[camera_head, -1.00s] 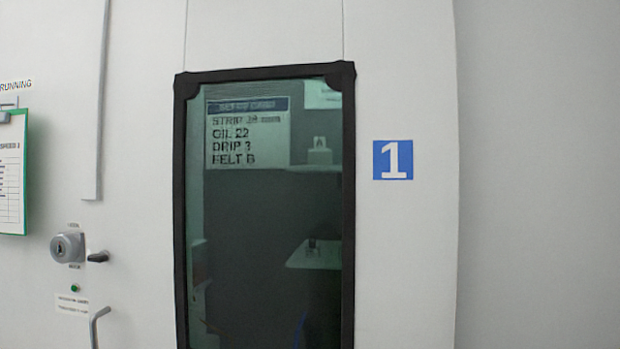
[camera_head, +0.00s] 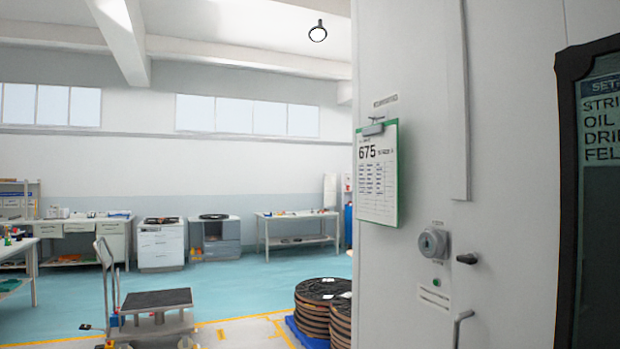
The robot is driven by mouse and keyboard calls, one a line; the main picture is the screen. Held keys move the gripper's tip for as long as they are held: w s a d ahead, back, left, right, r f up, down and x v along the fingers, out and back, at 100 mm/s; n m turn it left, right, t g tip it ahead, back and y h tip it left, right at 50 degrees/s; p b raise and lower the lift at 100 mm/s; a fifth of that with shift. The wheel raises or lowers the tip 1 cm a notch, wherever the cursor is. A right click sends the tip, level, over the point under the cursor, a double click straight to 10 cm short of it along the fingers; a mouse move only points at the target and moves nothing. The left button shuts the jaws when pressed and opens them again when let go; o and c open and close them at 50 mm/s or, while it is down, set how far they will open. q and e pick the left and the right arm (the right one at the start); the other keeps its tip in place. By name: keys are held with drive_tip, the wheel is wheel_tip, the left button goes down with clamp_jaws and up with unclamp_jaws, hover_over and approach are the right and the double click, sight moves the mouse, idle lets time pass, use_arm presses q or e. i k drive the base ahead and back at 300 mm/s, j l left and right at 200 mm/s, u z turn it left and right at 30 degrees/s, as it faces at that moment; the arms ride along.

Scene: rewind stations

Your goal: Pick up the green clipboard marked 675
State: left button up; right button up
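The green clipboard marked 675 (camera_head: 378,178) hangs on the pale grey cabinet wall, right of the picture's middle. A white sheet with a large "675" and a table of small print covers most of it. Its green edge shows along the top and right side. A dark grey clip at its top hangs from a small hook under a label. Neither of my grippers shows in the head view.
Below and right of the clipboard are a grey round lock (camera_head: 433,243), a dark knob and a metal handle (camera_head: 462,325). Workbenches line the back.

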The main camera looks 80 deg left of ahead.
sight(377, 169)
drive_tip(key=u, duration=2.35)
